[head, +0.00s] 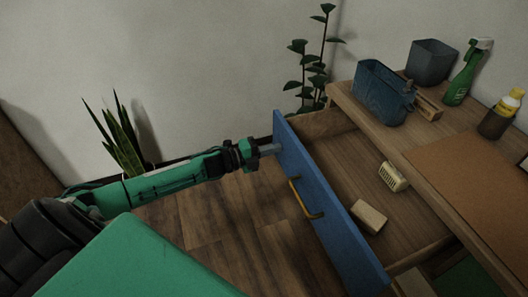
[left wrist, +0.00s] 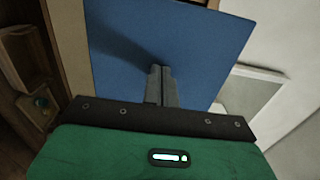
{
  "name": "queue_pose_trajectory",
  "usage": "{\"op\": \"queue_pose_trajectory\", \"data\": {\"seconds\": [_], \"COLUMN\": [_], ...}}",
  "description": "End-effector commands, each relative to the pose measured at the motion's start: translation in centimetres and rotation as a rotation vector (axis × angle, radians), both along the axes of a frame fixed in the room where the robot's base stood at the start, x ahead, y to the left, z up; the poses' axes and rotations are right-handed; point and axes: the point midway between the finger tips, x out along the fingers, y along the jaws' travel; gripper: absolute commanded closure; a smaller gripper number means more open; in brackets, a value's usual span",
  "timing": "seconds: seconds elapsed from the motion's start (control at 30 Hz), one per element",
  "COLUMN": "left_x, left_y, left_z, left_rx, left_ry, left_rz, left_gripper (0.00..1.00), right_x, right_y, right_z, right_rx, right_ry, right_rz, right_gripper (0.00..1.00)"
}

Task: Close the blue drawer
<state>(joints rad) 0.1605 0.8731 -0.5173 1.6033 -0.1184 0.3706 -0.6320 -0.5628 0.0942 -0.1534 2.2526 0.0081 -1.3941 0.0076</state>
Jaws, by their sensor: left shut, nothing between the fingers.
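The blue drawer front (head: 332,210) has a yellow handle (head: 306,200), and the drawer stands pulled out from the wooden desk, with its inside showing. My left gripper (head: 276,149) is shut and empty, at the far upper end of the drawer front, on its outer side. In the left wrist view my shut fingers (left wrist: 161,84) point at the blue panel (left wrist: 205,40); they look against it or very near, and I cannot tell if they touch. My right gripper is not in view.
Inside the drawer lie a tan block (head: 369,217) and a cream slotted brush-like item (head: 393,177). On the desk (head: 440,140) stand a blue basket (head: 383,93), a grey bin (head: 431,63), a green spray bottle (head: 466,75) and a yellow-topped bottle (head: 501,115). Plants stand along the wall; the floor before the drawer is clear.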

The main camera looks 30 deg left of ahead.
Motion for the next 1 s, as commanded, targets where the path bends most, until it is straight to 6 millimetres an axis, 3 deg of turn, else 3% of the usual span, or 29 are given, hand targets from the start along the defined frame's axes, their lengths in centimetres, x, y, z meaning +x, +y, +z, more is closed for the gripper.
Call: {"op": "queue_pose_trajectory", "data": {"seconds": [0.47,0.6,0.83,1.0], "left_x": [9.9,12.5,15.5,16.7], "left_y": [-7.8,-9.8,-12.1,-13.1], "left_z": [0.0,0.0,0.0,0.0], "left_rx": [-0.002,-0.002,0.000,-0.002], "left_ry": [-0.004,-0.004,-0.002,-0.001], "left_rz": [-0.001,-0.001,-0.001,-0.001], "left_gripper": [1.00,1.00,1.00,1.00], "right_x": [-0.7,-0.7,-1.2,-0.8], "right_y": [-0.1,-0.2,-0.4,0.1], "right_z": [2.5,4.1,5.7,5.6], "right_rx": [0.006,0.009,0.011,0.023], "right_ry": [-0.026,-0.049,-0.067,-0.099], "right_rz": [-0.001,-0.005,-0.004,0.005], "right_gripper": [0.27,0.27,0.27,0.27]}}
